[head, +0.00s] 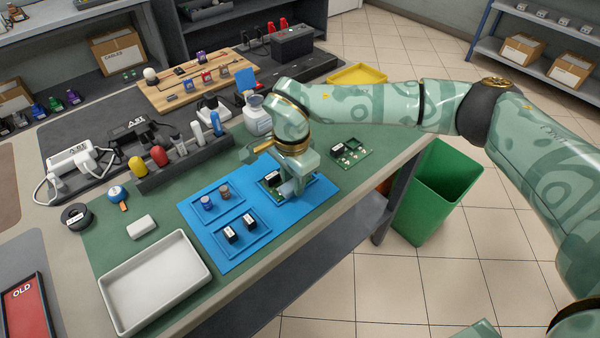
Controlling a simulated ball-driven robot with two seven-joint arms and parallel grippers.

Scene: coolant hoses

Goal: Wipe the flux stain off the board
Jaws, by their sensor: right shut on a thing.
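The board (270,181) is a small green circuit board in a tray on the right part of the blue mat (232,256). A dark block with a white label sits on its left part. My right gripper (286,183) reaches down over the board from above. It is shut on a small pale thing, seemingly a wipe (289,189), low at the board; I cannot tell whether it touches. The gripper hides much of the board, and I cannot make out the flux stain. My left gripper is not in view.
Blue trays on the mat hold small cylinders (207,203) and dark blocks (230,234). A white tray (154,280) lies at front left. A white bottle (257,120) stands behind my gripper. Another green board (350,152) lies to the right. A green bin (436,190) stands beyond the table edge.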

